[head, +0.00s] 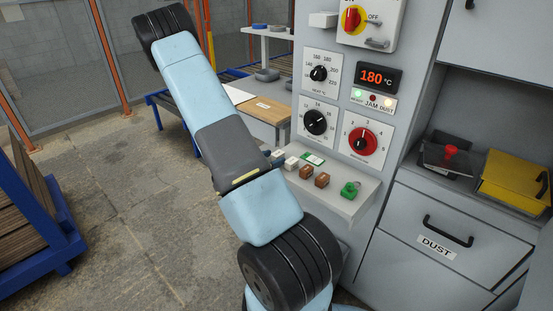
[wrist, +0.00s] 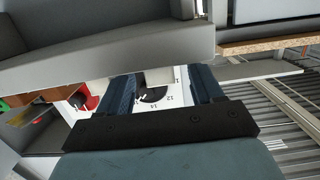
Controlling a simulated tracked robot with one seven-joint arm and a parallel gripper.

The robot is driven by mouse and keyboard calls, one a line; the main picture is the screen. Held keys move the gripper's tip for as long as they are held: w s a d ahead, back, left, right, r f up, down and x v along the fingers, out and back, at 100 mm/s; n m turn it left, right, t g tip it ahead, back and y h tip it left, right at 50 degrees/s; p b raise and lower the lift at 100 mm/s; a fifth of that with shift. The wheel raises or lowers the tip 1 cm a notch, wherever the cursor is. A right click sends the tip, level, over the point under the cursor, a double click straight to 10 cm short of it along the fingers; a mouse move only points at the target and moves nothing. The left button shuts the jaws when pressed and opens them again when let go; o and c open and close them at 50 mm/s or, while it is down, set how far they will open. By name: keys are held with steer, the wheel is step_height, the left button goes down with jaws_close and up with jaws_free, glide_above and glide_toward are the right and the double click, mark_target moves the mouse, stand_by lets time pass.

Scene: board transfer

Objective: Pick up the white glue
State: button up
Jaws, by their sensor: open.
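A small white block (head: 291,163), which looks like the white glue, sits on the grey ledge (head: 345,203) under the dials in the head view. It is left of two brown blocks (head: 314,176), and a paler grey block (head: 277,157) is beside it. My gripper (wrist: 162,88) is open in the wrist view, its two dark blue fingers apart. A dial face shows between and behind them, upside down. Nothing is clearly held. I cannot make out the white block for certain in the wrist view, and my gripper's fingers cannot be made out in the head view.
A green object (head: 350,189) stands at the ledge's right end. A red knob (head: 363,141) and black dials are above the ledge. A yellow box (head: 514,182) and a dark tray with a red handle (head: 449,158) are at right. A bench (head: 262,109) is behind my arm.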

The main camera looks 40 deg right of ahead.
mark_target(278, 156)
steer(key=shift+w+d+f, duration=0.1)
steer(key=shift+d+f, duration=0.1)
steer(key=shift+d, duration=0.65)
steer(key=shift+d+f, duration=0.15)
steer(key=shift+d, duration=0.65)
steer(key=shift+c, duration=0.3)
steer(key=c, duration=1)
steer(key=shift+r, duration=0.1)
